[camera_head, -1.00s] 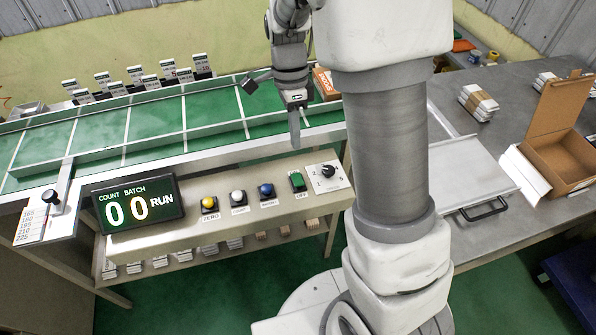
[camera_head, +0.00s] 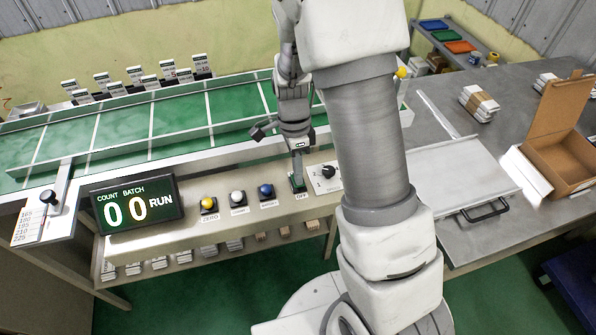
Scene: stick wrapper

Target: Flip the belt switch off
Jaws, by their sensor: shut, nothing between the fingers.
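The display (camera_head: 137,205) reads 00 and RUN. The green belt (camera_head: 130,125) runs behind the panel.
Yellow (camera_head: 208,204), white (camera_head: 238,198) and blue (camera_head: 266,191) buttons sit left of the switch. A black rotary knob (camera_head: 327,172) is close on its right. An open cardboard box (camera_head: 560,125) and a grey tray (camera_head: 450,175) are on the right table.

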